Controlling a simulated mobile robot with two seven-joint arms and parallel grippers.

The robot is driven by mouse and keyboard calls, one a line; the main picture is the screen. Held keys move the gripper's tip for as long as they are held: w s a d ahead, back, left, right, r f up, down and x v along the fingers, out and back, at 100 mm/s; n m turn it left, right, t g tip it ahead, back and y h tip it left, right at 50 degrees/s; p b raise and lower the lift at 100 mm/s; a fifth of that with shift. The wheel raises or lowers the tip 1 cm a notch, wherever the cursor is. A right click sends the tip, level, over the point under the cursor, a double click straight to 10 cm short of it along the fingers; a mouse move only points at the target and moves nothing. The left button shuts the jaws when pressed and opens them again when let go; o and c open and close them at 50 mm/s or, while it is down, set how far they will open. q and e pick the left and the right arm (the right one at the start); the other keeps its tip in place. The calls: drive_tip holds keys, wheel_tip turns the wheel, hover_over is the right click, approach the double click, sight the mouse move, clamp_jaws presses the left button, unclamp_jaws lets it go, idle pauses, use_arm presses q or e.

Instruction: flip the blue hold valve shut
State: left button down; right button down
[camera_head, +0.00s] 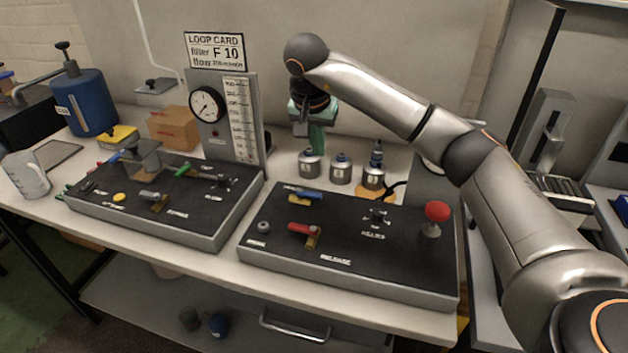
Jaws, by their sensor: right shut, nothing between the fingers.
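A valve with a blue handle (310,196) sits at the back left of the right-hand black panel (400,260). Its handle lies roughly left to right, with brass showing beside it; the label near it is too small to read. My right gripper (317,146) points down behind the panel, above and beyond the blue handle and apart from it. Its greenish fingers are shut and empty. My left gripper is not in view.
Several small grey canisters (340,168) stand behind the panel, close to my right gripper. A red-handled valve (304,229) and a red mushroom button (437,211) rise from the same panel. A gauge board (238,120) stands left of the gripper.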

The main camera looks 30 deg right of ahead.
sight(309, 195)
drive_tip(key=x, duration=0.9)
drive_tip(key=shift+w+f+p, duration=0.1)
drive_tip(key=shift+f+p, duration=0.05)
drive_tip(key=shift+p, duration=0.15)
drive_tip(key=shift+s+a+f+p, duration=0.15)
drive_tip(key=shift+s+a+p, duration=0.15)
drive_tip(key=shift+s+a, duration=0.25)
drive_tip(key=shift+s+a+f+p, duration=0.15)
drive_tip(key=shift+s+a+p, duration=0.1)
drive_tip(key=shift+s+a, duration=0.4)
drive_tip(key=shift+a, duration=0.25)
drive_tip(key=shift+a, duration=0.1)
drive_tip(key=shift+m, duration=0.3)
drive_tip(key=shift+s, duration=0.1)
